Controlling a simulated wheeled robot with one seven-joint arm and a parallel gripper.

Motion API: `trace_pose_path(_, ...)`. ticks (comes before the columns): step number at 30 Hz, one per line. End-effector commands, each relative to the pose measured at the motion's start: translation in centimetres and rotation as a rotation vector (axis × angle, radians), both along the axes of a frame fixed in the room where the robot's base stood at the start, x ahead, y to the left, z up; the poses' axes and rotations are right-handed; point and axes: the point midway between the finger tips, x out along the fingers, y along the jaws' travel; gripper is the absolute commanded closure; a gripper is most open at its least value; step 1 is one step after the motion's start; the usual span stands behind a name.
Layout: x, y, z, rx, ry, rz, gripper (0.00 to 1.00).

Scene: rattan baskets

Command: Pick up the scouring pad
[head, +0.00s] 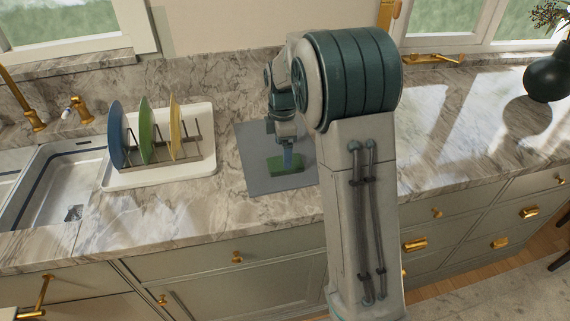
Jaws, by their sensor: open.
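The scouring pad (276,168) is a small green block. It lies on a grey mat (257,150) on the marble counter. My gripper (288,161) points down right over the pad, with its bluish fingers overlapping the pad in the picture. The gripper is open. I cannot tell whether the fingers touch the pad or stay just above it. My arm covers the right part of the mat.
A white tray (195,172) with a rack of blue, green and yellow plates stands left of the mat. A sink (60,185) is at the far left. A dark vase (549,78) stands at the far right. The marble counter (450,135) right of my arm is clear.

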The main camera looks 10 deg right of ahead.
Motion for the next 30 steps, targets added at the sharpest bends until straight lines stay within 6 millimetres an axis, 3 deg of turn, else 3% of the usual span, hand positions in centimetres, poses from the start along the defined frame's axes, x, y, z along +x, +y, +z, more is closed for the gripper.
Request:
trace_pose_path(9, 0.1, -0.6, -4.2, 0.0, 0.004, 0.0, 0.15)
trace_pose_path(17, 0.1, -0.6, -4.7, 0.0, 0.001, 0.0, 0.15)
trace_pose_path(18, 0.1, -0.6, -4.7, 0.0, 0.001, 0.0, 0.18)
trace_pose_path(23, 0.1, -0.6, -4.7, 0.0, 0.001, 0.0, 0.63)
trace_pose_path(30, 0.1, -0.6, -4.7, 0.0, 0.001, 0.0, 0.67)
